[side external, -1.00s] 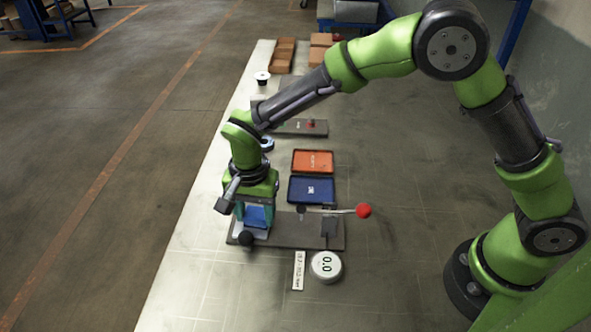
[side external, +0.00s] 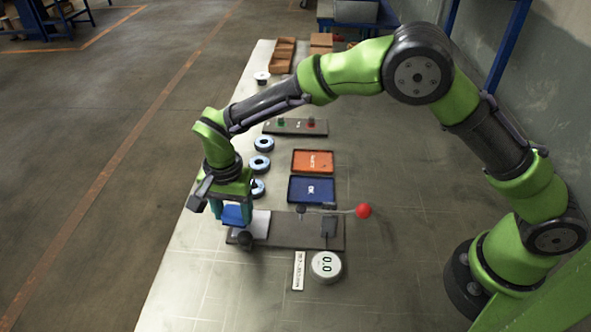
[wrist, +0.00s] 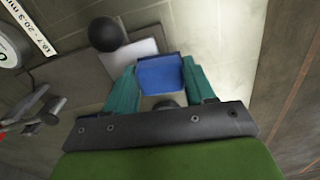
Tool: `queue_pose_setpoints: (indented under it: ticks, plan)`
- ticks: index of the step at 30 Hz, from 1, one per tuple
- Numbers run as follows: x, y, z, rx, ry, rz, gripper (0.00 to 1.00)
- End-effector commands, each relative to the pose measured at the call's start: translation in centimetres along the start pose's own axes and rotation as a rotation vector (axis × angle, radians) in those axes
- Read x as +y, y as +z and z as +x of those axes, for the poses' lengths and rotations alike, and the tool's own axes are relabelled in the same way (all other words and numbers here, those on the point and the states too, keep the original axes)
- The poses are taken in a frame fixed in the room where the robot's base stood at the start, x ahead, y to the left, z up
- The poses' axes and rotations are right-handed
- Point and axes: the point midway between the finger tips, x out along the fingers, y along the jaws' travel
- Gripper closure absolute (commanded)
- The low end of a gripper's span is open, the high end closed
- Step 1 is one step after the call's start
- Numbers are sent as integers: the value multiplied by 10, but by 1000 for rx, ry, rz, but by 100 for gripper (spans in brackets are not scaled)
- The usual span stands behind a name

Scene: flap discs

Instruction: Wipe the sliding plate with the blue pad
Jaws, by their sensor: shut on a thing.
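My gripper (side external: 233,213) is shut on the blue pad (side external: 234,215), which also shows between the teal fingers in the wrist view (wrist: 159,75). The pale sliding plate (side external: 259,225) sits at the left end of a dark grey fixture base (side external: 285,232), and it also shows in the wrist view (wrist: 125,55). The pad is at the plate's left edge in the side view and overlaps part of it in the wrist view. I cannot tell whether pad and plate touch. A black ball knob (side external: 245,239) is at the plate's near side.
A red-knobbed lever (side external: 363,211) sticks out right of the fixture. A round gauge (side external: 326,266) reads 0.0. A blue tray (side external: 312,189) and an orange tray (side external: 313,161) lie behind. Several discs (side external: 263,144) line the left, with a button panel (side external: 295,126) beyond.

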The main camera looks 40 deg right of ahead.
Motion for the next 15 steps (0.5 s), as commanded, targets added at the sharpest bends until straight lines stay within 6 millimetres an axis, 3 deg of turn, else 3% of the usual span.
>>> queue_pose_setpoints:
  ticks: [2, 5, 15]
  plan:
    - [-2, 0, -3, 1, 0, -2, 74]
    - [-2, 0, -24, 0, -4, 0, 74]
    - [-2, 0, -53, 1, -2, 0, 74]
